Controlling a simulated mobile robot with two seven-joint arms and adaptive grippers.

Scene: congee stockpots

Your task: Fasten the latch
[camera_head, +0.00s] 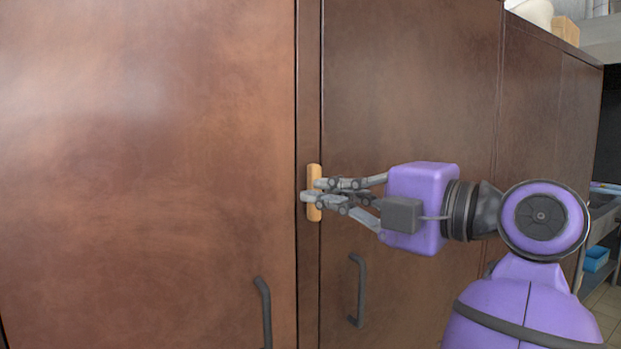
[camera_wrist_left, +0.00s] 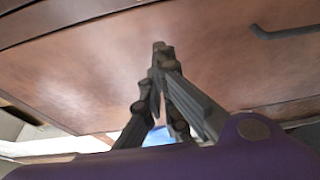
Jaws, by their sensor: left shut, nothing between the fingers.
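The latch (camera_head: 314,214) is a light tan wooden bar, standing upright on the narrow strip between two brown cabinet doors in the head view. My left gripper (camera_head: 308,192) is shut and empty. Its fingertips lie across the middle of the latch in the picture and hide part of it; I cannot tell whether they touch it. In the left wrist view the shut fingertips (camera_wrist_left: 161,48) are close together in front of brown door wood. I cannot make out the latch there. My right gripper is not in view.
The left door (camera_head: 150,180) and right door (camera_head: 410,90) appear closed. Dark bar handles stand out from the left door (camera_head: 265,310) and right door (camera_head: 360,290), below the latch. A blue bin (camera_head: 596,258) sits far right.

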